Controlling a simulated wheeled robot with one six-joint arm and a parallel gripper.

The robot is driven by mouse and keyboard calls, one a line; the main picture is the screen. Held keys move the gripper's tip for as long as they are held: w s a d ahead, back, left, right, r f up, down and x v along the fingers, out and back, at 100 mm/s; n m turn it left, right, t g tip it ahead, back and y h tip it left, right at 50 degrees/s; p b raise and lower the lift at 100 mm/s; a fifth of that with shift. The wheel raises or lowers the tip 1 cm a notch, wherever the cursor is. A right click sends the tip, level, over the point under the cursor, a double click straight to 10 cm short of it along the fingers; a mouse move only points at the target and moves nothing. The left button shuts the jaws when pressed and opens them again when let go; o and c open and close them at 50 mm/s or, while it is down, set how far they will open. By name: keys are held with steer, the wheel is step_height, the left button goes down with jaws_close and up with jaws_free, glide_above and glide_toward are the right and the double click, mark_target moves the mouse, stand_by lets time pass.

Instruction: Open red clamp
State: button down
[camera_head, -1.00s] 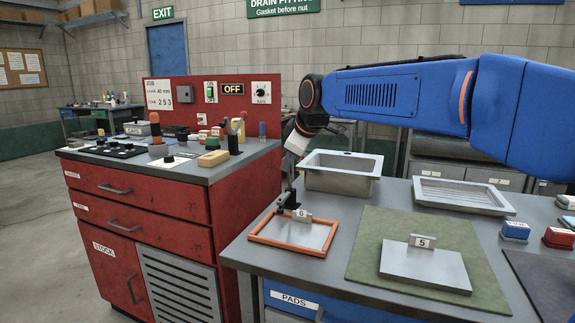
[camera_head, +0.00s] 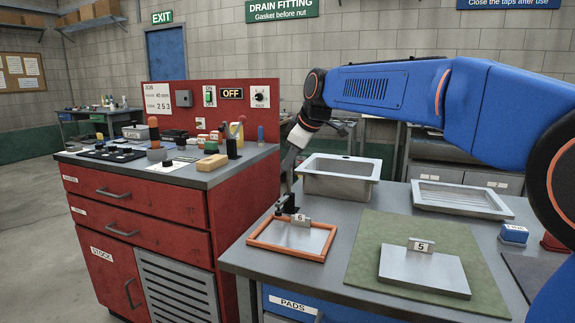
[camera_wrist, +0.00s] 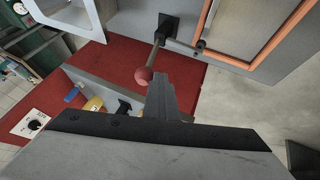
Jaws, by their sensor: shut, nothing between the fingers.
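The clamp shows in the wrist view as a black base (camera_wrist: 168,27) with a grey lever that ends in a red ball knob (camera_wrist: 143,76). A grey bar runs from the base toward the orange-framed tray (camera_wrist: 231,62). In the head view the clamp (camera_head: 287,203) stands at the back left corner of that tray (camera_head: 262,243), small and dark. My gripper (camera_head: 287,184) is above and beside it, pointing down. In the wrist view my shut, empty gripper (camera_wrist: 161,80) is just right of the red knob. I cannot tell whether they touch.
A sink basin (camera_head: 340,186) stands right behind the clamp. A second basin (camera_head: 462,200) and a green mat (camera_head: 372,238) with a metal plate (camera_head: 425,272) lie further right. A red cabinet (camera_head: 233,215) with small items on top stands close on the left.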

steer(key=w+d+f+g+y, duration=0.1)
steer(key=w+d+g, duration=0.1)
steer(key=w, duration=0.4)
steer(key=w+d+f+m+g, duration=0.1)
steer(key=w+d+g, duration=0.2)
steer(key=w, duration=0.4)
steer(key=shift+w+m+y, duration=0.3)
steer(key=shift+y, duration=0.1)
steer(key=shift+f, duration=0.15)
stand_by(0.3)
